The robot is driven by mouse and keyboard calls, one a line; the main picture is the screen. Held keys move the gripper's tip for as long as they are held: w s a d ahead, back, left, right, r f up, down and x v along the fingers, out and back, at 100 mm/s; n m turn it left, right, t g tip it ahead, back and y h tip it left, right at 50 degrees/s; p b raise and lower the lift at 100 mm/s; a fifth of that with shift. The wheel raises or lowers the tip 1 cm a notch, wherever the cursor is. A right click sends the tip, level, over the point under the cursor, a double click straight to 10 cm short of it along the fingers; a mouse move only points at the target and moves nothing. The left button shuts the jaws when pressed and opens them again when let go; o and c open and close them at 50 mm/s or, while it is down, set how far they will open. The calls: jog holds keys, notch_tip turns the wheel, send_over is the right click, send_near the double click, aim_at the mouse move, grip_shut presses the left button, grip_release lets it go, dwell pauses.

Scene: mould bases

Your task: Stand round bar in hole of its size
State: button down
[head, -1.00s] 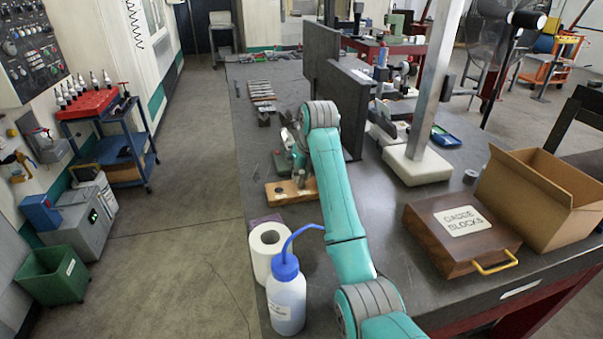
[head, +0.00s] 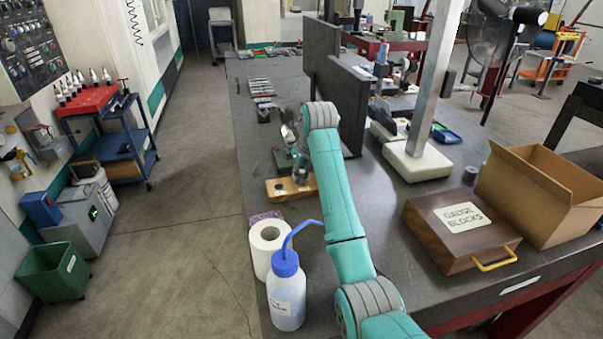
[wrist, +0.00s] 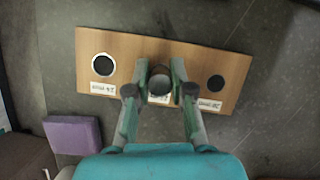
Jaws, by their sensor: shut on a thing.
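The wooden block (wrist: 190,60) lies on the dark bench top below my gripper. In the wrist view it has a pale-rimmed hole (wrist: 103,65) at left and a smaller dark hole (wrist: 216,83) at right, with white labels along its lower edge. My gripper (wrist: 160,90) is shut on the round grey bar (wrist: 160,85), seen nearly end-on over the block's middle. A dark ring shows just behind the bar; I cannot tell whether the bar's lower end is inside a hole. The block (head: 272,193) also shows in the head view, partly behind my arm.
A purple block (wrist: 73,135) lies near the wooden block. In the head view, a paper roll (head: 268,245) and a blue-capped bottle (head: 287,295) stand near my arm. A dark upright plate (head: 345,100) rises behind. Metal pieces (head: 262,90) lie farther back.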

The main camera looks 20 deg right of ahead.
jog(key=c, duration=0.9)
grip_release()
jog(key=shift+c, duration=0.2)
